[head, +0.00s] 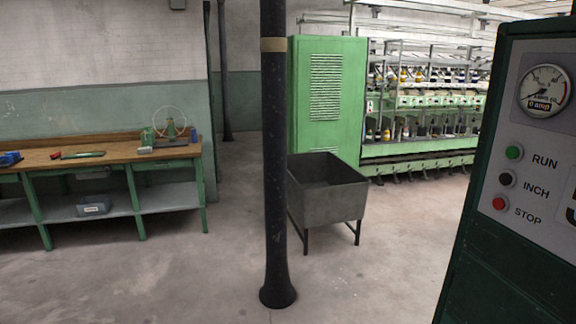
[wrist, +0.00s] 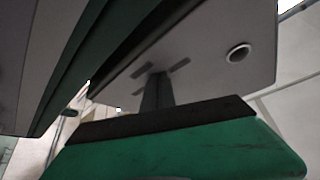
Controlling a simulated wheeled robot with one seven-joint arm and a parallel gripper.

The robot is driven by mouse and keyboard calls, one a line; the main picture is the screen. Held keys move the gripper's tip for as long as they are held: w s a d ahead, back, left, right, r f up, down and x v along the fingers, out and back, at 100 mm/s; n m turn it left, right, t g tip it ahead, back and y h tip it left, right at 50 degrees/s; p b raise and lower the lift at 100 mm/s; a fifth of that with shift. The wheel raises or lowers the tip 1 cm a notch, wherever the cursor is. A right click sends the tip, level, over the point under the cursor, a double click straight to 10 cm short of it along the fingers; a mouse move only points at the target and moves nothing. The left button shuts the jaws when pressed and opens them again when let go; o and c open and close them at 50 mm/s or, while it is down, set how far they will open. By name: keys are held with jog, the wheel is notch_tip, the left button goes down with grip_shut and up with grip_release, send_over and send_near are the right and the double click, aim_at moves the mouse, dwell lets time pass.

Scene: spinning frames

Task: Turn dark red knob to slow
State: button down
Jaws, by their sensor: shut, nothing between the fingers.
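I see no dark red knob that I can make out in either view. In the head view a dark green control cabinet (head: 491,255) stands at the right, cut by the picture edge. Its grey panel (head: 527,120) carries a round gauge (head: 544,91), a green RUN button (head: 514,152), a black INCH button (head: 507,178) and a red STOP button (head: 499,203). A sliver of a pale plate with dark marks shows at the far right edge. The rest of the panel is out of frame.
A dark column (head: 274,150) stands in the middle, with a grey metal bin (head: 327,199) behind it. A workbench (head: 75,151) is at the left and a green spinning frame (head: 327,100) at the back. The wrist view shows a green dark-edged surface (wrist: 180,150) and a grey plate (wrist: 215,75) close by.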

jog(key=shift+s+f+b, duration=0.25)
jog(key=shift+s+b, duration=0.05)
jog(key=shift+b, duration=0.25)
jog(key=shift+s+d+f+b, duration=0.1)
jog(key=shift+s+f+b, duration=0.05)
jog(key=shift+s+b, duration=0.2)
jog(key=shift+s, duration=0.1)
jog(key=a, duration=0.2)
jog(key=a+b, duration=0.1)
jog(key=a, duration=0.1)
jog(key=s+a+b, duration=0.1)
jog(key=shift+a+f, duration=0.4)
jog(key=shift+r, duration=0.15)
